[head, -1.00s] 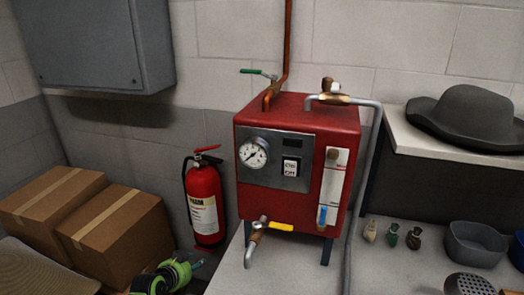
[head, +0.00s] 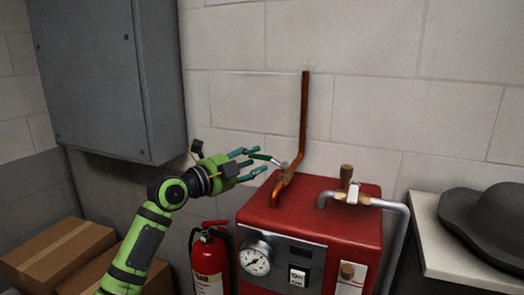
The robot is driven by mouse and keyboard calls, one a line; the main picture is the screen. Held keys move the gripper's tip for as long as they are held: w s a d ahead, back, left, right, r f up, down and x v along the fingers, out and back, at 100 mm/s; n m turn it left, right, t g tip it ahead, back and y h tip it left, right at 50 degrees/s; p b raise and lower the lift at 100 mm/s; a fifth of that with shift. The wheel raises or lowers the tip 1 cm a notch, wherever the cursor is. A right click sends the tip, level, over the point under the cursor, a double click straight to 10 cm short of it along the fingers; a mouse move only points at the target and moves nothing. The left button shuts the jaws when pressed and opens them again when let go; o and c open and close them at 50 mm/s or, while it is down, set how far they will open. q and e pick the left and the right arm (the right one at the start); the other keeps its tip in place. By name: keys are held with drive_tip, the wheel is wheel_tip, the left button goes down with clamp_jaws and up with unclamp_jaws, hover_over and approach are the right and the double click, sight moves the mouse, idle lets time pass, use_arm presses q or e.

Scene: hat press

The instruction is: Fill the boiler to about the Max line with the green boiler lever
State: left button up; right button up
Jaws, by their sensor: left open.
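The red boiler (head: 262,218) stands in the lower middle of the head view, with a pressure gauge (head: 256,259) and a switch on its front. My right gripper is not in view.
A grey wall cabinet (head: 95,75) hangs at upper left, close to my left arm. A fire extinguisher (head: 208,265) stands left of the boiler, and cardboard boxes (head: 60,255) lie at lower left. A dark hat (head: 490,225) rests on a white shelf (head: 440,250) at right.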

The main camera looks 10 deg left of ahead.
sight(260, 155)
use_arm(q)
drive_tip(key=shift+p+x, duration=0.45)
drive_tip(key=shift+x, duration=0.65)
drive_tip(key=shift+w+d+r, duration=0.1)
drive_tip(key=shift+w+d, duration=0.15)
drive_tip(key=shift+w, duration=0.25)
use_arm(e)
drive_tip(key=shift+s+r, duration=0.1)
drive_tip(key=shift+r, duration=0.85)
use_arm(q)
drive_tip(key=shift+c, duration=0.4)
drive_tip(key=shift+s, duration=0.1)
clamp_jaws()
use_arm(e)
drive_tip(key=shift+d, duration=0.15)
